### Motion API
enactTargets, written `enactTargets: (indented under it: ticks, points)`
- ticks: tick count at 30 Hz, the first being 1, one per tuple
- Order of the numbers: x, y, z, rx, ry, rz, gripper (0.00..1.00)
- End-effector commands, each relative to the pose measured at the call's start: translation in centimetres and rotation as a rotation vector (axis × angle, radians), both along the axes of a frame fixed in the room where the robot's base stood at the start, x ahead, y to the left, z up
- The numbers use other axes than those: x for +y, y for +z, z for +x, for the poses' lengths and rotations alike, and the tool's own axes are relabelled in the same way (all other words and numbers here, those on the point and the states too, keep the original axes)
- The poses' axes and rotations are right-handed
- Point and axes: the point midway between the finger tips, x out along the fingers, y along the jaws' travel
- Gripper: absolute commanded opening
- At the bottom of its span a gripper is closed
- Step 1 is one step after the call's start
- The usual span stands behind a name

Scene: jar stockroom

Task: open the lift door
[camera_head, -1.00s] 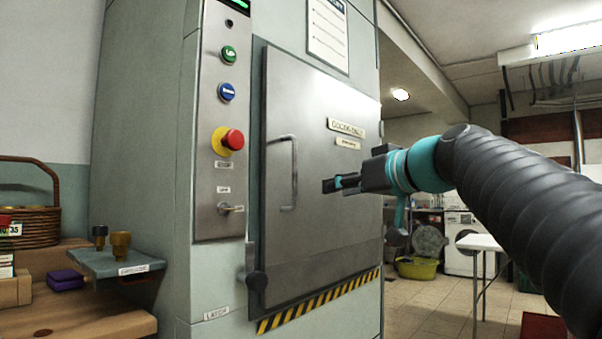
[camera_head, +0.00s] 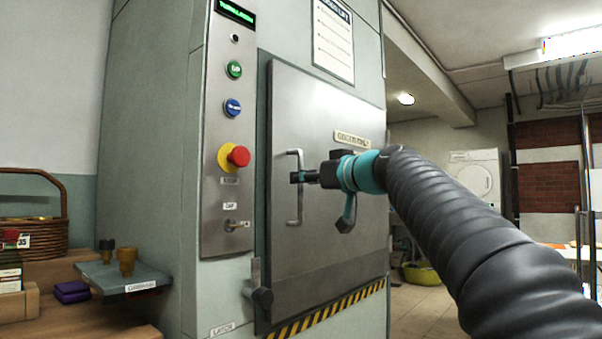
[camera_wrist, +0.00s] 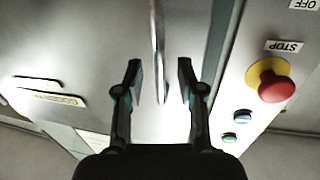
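The lift door (camera_head: 345,235) is a grey metal panel, shut in its cabinet. Its upright bar handle (camera_head: 297,211) is near the door's left edge. My gripper (camera_head: 297,177) is at the middle of the handle. In the wrist view the fingers of my gripper (camera_wrist: 159,80) are spread apart, and the handle (camera_wrist: 158,45) runs between them with a gap on each side. A dark-knobbed latch (camera_head: 261,296) is at the door's lower left, above a label reading LATCH.
A control panel (camera_head: 214,130) left of the door has a green button (camera_head: 234,69), a blue button (camera_head: 233,107), a red stop button (camera_head: 238,156) and a small switch (camera_head: 232,225). A small shelf (camera_head: 105,274) juts out at the left.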

Motion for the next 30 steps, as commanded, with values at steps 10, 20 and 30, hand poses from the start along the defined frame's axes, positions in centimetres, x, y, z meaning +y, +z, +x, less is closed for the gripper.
enactTargets:
  ticks: [10, 20, 30]
  points:
    - [1.7, 0.0, 2.0, -0.001, 0.000, -0.001, 0.38]
    - [1.7, 0.0, 2.0, -0.001, -0.001, -0.001, 0.18]
    - [1.7, 0.0, 2.0, -0.001, 0.000, -0.001, 0.00]
